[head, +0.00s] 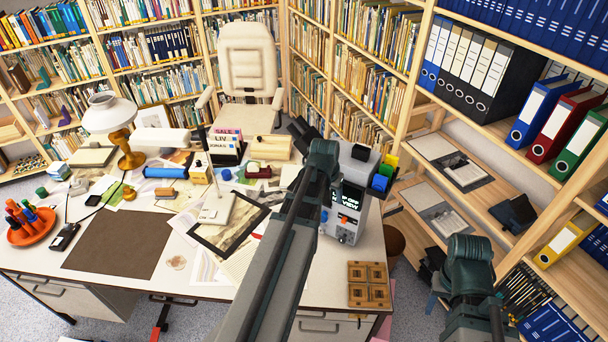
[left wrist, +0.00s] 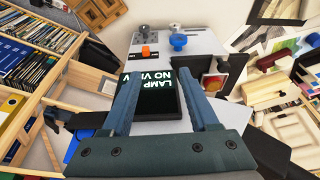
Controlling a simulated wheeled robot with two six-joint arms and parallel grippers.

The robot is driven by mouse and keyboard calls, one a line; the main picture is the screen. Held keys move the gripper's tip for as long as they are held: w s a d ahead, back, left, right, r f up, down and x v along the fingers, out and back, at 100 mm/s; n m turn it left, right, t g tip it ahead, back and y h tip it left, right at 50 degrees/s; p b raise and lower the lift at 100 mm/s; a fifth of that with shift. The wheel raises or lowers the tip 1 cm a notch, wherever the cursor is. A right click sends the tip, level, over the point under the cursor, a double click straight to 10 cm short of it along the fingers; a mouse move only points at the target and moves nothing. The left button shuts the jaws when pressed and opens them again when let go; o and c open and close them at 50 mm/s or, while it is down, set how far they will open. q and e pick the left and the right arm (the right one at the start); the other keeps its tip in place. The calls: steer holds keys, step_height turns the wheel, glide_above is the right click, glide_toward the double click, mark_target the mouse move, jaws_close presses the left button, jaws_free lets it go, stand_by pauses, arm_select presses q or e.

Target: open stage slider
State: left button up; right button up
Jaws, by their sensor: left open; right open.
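A grey-white device (head: 350,192) stands at the right end of the desk. Its dark screen (left wrist: 158,84) has lit text, partly covered, with "LAMP" and "NO" readable. An orange knob (left wrist: 146,51), a blue knob (left wrist: 178,40) and a grey knob (left wrist: 144,31) sit on the panel beyond the screen. A black bracket-like part (left wrist: 222,76) is on its right side in the left wrist view. I cannot tell which part is the stage slider. My left gripper (left wrist: 158,82) is open and empty, its fingers over the screen. My right gripper (head: 468,250) is open, off the desk's right end.
Green, yellow and blue blocks (head: 384,172) are on the device's right side. A brown compartment tray (head: 368,284) lies at the desk's front right corner. Shelves (head: 480,200) stand at right.

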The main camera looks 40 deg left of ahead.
arm_select(q)
steer(key=a+r+n+t+p, duration=0.15)
steer(key=a+r, duration=0.25)
steer(key=a, duration=0.8)
steer(key=shift+y, duration=0.4)
steer(key=b+x, duration=1.2)
steer(key=x, duration=0.1)
steer(key=shift+a+f, duration=0.2)
steer(key=shift+f, duration=0.15)
arm_select(e)
step_height(320, 180, down, 9)
steer(key=shift+f, duration=0.15)
arm_select(q)
steer(key=shift+c, duration=0.2)
jaws_close()
